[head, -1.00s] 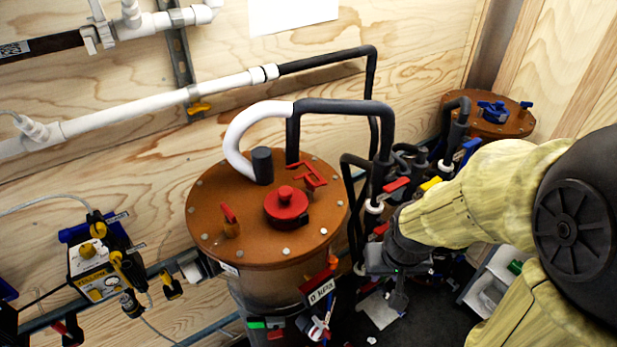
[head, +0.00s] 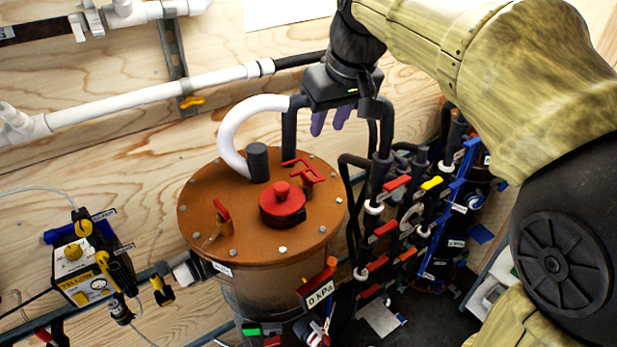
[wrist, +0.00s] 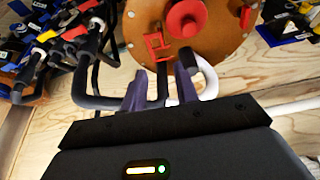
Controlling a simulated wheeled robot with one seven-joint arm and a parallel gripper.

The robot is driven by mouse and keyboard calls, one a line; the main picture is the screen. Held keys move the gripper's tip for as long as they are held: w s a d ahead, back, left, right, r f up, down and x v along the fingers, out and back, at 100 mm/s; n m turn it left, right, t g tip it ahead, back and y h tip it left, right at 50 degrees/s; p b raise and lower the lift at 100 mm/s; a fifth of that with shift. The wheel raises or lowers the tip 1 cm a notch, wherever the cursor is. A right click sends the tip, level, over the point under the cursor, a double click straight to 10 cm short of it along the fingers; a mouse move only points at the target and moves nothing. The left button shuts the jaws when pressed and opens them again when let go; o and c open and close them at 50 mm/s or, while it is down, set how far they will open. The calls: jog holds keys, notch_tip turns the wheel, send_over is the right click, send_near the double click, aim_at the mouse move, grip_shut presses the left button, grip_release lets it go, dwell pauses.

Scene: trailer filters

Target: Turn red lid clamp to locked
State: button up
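The orange-brown round lid (head: 250,240) tops a drum left of centre in the head view. A red bracket-shaped clamp (head: 304,169) sits near its back right edge, beside a round red knob (head: 282,204). My gripper (head: 330,120) is above and behind the lid's back right edge, with purple fingers pointing down. In the wrist view, the fingers of my gripper (wrist: 162,88) are apart with nothing held between them. The red clamp (wrist: 157,46) shows beyond the fingertips, apart from them. The lid (wrist: 222,45) also shows there.
A white and black hose (head: 235,130) arches over the lid's back. Black pipes and several coloured valves (head: 398,184) stand right of the drum. A small red-handled valve (head: 223,215) rises from the lid's left.

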aim_at(308, 176)
jog(key=shift+a+r, duration=0.1)
jog(key=shift+r, duration=0.2)
jog(key=shift+f, duration=0.1)
jog(key=p+x, duration=0.2)
jog(key=x, duration=1.5)
jog(key=shift+w+f, duration=0.1)
jog(key=shift+w, duration=0.05)
jog(key=shift+c, duration=0.4)
grip_shut()
